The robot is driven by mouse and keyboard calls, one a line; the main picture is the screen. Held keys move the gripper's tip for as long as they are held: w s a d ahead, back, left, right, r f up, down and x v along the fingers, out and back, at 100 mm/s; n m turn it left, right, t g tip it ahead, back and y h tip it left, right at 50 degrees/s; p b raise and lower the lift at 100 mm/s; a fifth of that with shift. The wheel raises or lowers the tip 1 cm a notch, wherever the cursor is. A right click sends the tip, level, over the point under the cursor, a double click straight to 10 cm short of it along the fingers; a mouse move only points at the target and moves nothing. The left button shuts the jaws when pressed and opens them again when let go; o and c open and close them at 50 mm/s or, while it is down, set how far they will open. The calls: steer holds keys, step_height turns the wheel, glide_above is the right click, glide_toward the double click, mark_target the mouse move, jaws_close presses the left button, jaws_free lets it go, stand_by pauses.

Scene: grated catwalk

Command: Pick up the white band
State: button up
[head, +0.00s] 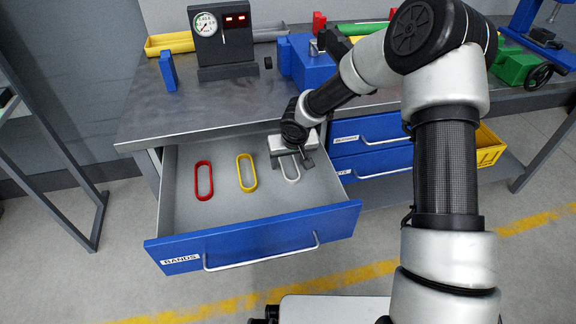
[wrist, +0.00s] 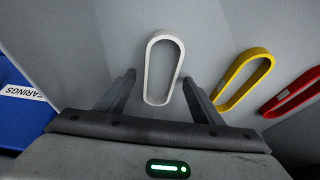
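The white band (wrist: 149,72) is a long oval loop lying on the grey floor of the open drawer. It also shows in the head view (head: 291,172), where my arm and gripper cover part of it. My gripper (wrist: 158,84) is open, with one finger on each side of the band's near end in the wrist view. I see a gap between each finger and the band. In the head view my gripper (head: 293,163) is inside the drawer at its right side, over the band. I cannot tell its exact height above the drawer floor.
A yellow band (head: 246,173) and a red band (head: 204,180) lie to the left in the same drawer (head: 254,234), labelled BANDS. Shut blue drawers (head: 371,130) are at the right. The workbench top (head: 160,112) overhangs the drawer's back and holds a gauge box (head: 222,40).

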steer(key=c, duration=1)
steer(key=shift+c, duration=0.2)
